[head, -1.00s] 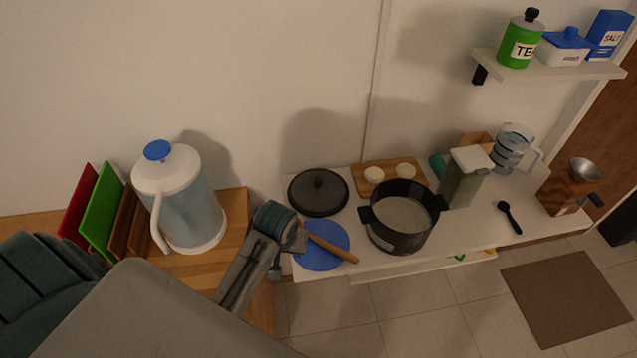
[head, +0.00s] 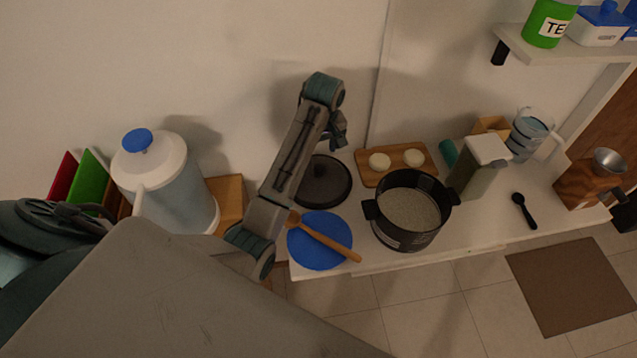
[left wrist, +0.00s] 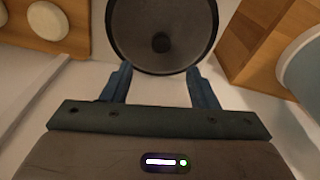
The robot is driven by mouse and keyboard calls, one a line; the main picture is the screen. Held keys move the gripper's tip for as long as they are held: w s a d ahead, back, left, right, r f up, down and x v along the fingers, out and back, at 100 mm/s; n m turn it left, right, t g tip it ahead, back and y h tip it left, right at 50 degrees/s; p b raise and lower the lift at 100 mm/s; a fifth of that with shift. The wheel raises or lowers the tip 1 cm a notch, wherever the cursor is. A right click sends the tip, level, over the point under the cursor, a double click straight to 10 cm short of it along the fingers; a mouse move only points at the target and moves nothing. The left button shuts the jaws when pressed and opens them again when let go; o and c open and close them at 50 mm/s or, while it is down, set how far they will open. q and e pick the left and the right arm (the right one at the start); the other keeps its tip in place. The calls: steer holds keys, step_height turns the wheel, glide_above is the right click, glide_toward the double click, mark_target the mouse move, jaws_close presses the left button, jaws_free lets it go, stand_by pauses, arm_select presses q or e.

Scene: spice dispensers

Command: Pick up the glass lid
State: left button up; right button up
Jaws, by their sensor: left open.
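The glass lid (head: 322,184) is round and dark with a small knob, lying on the white counter left of the black pot. In the left wrist view the lid (left wrist: 160,28) lies just past the fingertips, its knob in line with the gap between them. My left gripper (head: 338,138) hangs above the wall side of the lid in the head view. In the left wrist view the left gripper (left wrist: 158,88) has its fingers spread with nothing between them. My right gripper is not in view.
A blue plate (head: 312,252) with a wooden spoon (head: 330,240) on it sits close in front of the lid. A large jug (head: 165,195) stands at left.

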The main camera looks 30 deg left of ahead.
mark_target(319, 168)
arm_select(q)
step_height(319, 168, down, 4)
steer(key=shift+a+r+p, duration=0.1)
steer(key=shift+a+p, duration=0.05)
steer(key=shift+p, duration=1.05)
step_height(319, 168, down, 3)
steer(key=shift+a+f+p, duration=0.1)
steer(key=shift+f+p, duration=0.1)
steer(key=shift+p, duration=0.55)
steer(key=shift+w+f, duration=0.1)
steer(key=shift+f, duration=0.25)
jaws_close()
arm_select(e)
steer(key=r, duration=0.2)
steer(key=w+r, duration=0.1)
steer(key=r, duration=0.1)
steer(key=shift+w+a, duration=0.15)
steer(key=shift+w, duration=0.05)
